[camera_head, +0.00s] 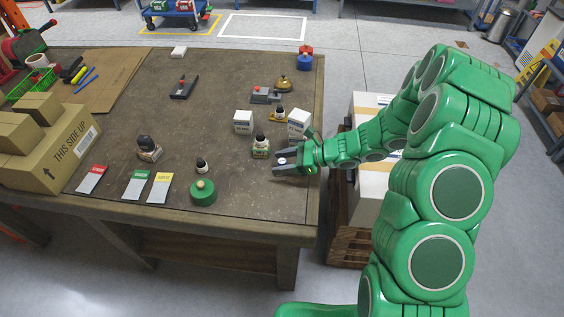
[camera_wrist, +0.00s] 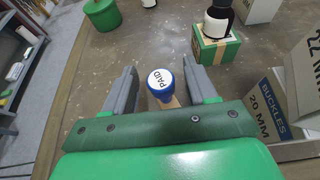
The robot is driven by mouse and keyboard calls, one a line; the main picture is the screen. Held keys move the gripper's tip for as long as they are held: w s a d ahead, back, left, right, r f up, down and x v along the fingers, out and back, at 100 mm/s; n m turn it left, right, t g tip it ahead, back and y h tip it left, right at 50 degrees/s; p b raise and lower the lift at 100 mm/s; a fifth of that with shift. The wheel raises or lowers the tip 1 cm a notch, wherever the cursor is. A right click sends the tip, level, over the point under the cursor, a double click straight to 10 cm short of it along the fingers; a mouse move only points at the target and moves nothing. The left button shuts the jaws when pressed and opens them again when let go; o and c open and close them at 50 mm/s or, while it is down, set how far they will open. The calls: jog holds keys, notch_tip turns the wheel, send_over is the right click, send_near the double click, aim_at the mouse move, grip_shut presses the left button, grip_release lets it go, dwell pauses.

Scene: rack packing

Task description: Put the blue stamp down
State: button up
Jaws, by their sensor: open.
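The blue stamp (camera_wrist: 160,82) has a round blue body and a white face marked PAID. In the wrist view it sits between the two fingers of my gripper (camera_wrist: 157,88), with gaps visible on both sides. A tan part shows below its blue rim. In the head view my gripper (camera_head: 284,162) is low over the right front part of the table (camera_head: 250,205), and the stamp's white face (camera_head: 282,161) shows between the fingers. The fingers are apart. I cannot tell whether the stamp's underside touches the table.
A dark-capped bottle on a green box (camera_head: 261,147) stands close left of my gripper. White boxes (camera_head: 298,122) stand behind it. A green round tin (camera_head: 203,193) and label cards (camera_head: 160,188) lie left. Red and blue round items (camera_head: 305,62) sit far back. The front right table is clear.

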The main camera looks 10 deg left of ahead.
jog(key=v, duration=1.2)
jog(key=s+a+r+n+g+h, duration=0.1)
jog(key=s+r+n+g+h, duration=0.4)
jog(key=s+r+n, duration=0.8)
jog(key=s+d+r+n+t+h, duration=0.1)
jog(key=s+d+r+h, duration=0.1)
jog(key=s, duration=0.5)
jog(key=s+d+r+n+t+h, duration=0.1)
jog(key=s+d+r+n+h, duration=0.1)
jog(key=s+d, duration=0.4)
jog(key=s+d+r+n+t+h, duration=0.1)
jog(key=s+d+r+h, duration=0.3)
jog(key=s, duration=0.4)
jog(key=shift+n+h, duration=0.3)
jog(key=shift+n, duration=0.1)
jog(key=shift+d, duration=0.1)
